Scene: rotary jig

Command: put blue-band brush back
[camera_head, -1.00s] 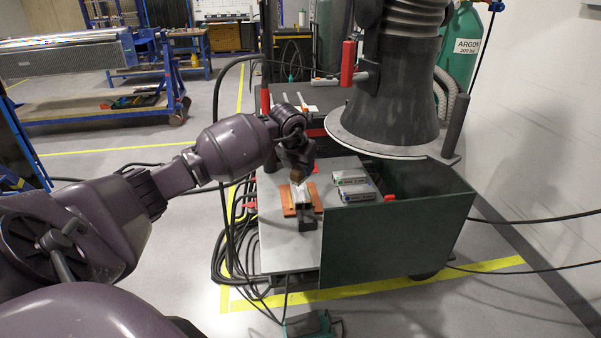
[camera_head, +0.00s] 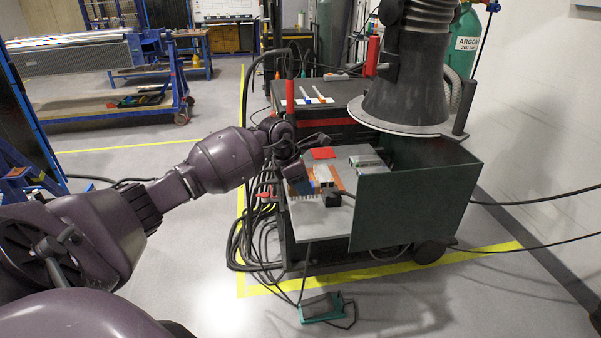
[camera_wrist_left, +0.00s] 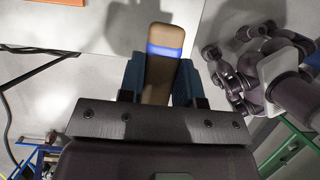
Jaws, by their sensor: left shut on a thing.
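My left gripper (camera_head: 299,184) is above the left edge of the grey cart top, just left of the orange jig plate (camera_head: 335,178) with its pale block. In the left wrist view, the gripper (camera_wrist_left: 163,78) is shut on the blue-band brush (camera_wrist_left: 165,85), whose wooden handle with a blue band sticks out between the blue fingers. The brush's other end is hidden by the gripper. In the head view the brush is hard to make out behind the fingers. My right gripper does not show clearly in either view.
Grey boxes (camera_head: 366,162) lie near the panel. An extraction hood (camera_head: 405,95) hangs behind. Cables hang at the cart's left.

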